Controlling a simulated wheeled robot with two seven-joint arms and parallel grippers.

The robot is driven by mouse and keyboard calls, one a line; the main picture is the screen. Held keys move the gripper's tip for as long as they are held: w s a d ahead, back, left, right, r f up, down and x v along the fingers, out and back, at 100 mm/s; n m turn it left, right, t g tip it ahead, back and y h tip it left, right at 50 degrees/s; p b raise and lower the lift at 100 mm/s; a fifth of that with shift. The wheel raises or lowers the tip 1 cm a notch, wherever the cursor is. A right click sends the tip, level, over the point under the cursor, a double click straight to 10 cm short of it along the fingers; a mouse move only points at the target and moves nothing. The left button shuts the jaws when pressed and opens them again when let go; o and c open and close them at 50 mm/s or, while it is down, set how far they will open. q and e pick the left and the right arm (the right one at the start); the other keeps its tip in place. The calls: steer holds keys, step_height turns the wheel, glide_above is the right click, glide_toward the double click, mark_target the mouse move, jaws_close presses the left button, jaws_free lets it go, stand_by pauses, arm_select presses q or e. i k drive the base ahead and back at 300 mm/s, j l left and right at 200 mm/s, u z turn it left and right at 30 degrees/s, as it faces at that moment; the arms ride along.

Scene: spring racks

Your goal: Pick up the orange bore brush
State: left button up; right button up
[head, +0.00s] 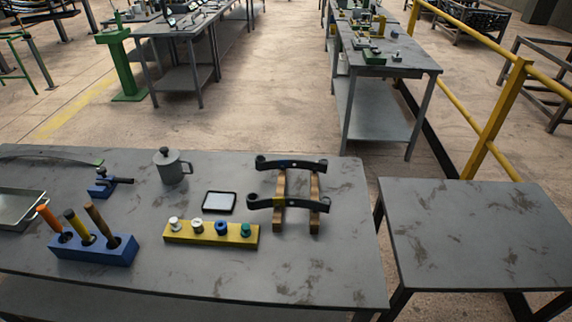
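The orange bore brush (48,219) stands in the leftmost hole of a blue block (92,254) at the front left of the grey table. Its orange handle points up and leans to the left. Its lower end is hidden inside the block. A yellow-handled tool (76,226) and a brown-handled tool (101,224) stand in the other holes to its right. Neither of my grippers shows in the head view.
A metal tray (18,226) lies left of the block. A yellow strip (212,236) with several small pieces, a lidded grey mug (172,167), a blue clamp-like tool (103,187) and dark springs on wooden bars (282,216) share the table (345,275). Its front right is clear.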

mark_target(42, 210)
steer(key=u, duration=1.7)
